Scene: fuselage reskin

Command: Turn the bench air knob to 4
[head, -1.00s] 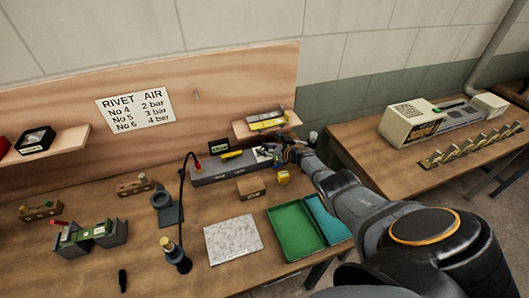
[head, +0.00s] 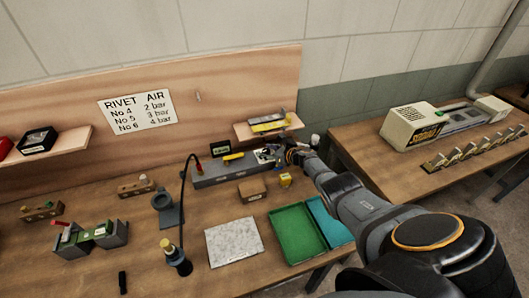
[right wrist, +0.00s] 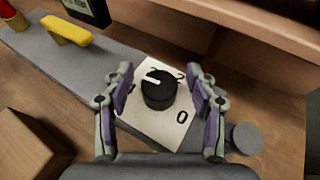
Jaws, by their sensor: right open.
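The air knob (right wrist: 158,92) is a black round knob on a white dial plate (right wrist: 150,124) in the right wrist view. Its white pointer line faces the upper left. A 2 shows at the upper right of the knob and a 0 at the lower right; a mark at the left is partly hidden by a finger. My right gripper (right wrist: 161,95) is open, with one finger on each side of the knob and visible gaps between. In the head view my right gripper (head: 283,156) is at the right end of the grey bench unit (head: 210,174). My left gripper is not in view.
A yellow lever (right wrist: 67,29) and a dark display (right wrist: 88,10) are on or by the unit. A wooden block (head: 252,190) and a yellow cube (head: 286,180) stand in front. A shelf (head: 270,133) is behind the gripper. The wall sign (head: 137,111) lists No 6 at 4 bar.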

